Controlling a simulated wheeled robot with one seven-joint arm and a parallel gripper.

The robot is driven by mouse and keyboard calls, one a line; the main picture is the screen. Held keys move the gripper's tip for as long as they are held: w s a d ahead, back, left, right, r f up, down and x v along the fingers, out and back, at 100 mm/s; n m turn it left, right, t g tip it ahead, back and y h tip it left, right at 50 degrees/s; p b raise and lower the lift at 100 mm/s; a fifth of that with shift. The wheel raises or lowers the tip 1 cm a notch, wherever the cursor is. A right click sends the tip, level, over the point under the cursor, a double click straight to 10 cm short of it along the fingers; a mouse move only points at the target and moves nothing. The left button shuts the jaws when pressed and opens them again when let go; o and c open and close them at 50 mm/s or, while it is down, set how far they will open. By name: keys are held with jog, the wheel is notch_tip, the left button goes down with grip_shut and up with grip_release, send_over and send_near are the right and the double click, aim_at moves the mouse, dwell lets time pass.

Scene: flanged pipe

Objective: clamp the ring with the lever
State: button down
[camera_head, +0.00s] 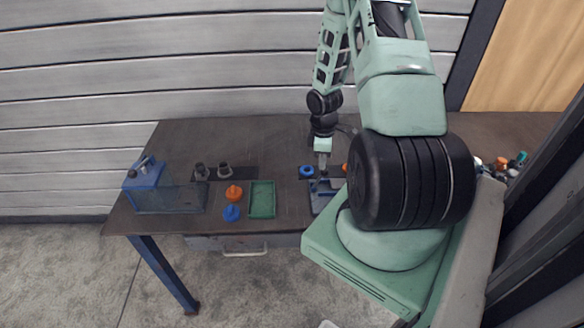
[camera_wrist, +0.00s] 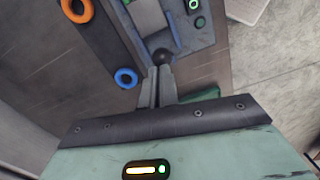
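My gripper (camera_head: 322,167) points down over the right-middle of the table. In the wrist view its two fingers (camera_wrist: 158,72) are close together, with at most a narrow gap. A round black knob (camera_wrist: 163,56), seemingly the lever's end, is right at the fingertips; I cannot tell whether they touch it. The grey-blue clamp fixture (camera_wrist: 196,45) lies beyond the tips and also shows in the head view (camera_head: 318,205). A blue ring (camera_wrist: 126,78) lies left of the fingers, and an orange ring (camera_wrist: 76,9) farther off. No ring is clearly visible inside the fixture.
A green tray (camera_head: 262,211) stands left of the fixture, near orange (camera_head: 234,193) and blue (camera_head: 231,213) pieces. Two dark flanged parts (camera_head: 224,170) and a blue-framed clear box (camera_head: 165,200) are farther left. Small bottles (camera_head: 519,160) stand at the right. My arm hides part of the table.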

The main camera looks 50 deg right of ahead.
jog(key=shift+s+f, duration=0.25)
jog(key=shift+s, duration=0.25)
notch_tip(320, 180, up, 12)
jog(key=d, duration=0.1)
jog(key=shift+w+d, duration=0.35)
jog(key=shift+w, duration=0.05)
dwell(0.4)
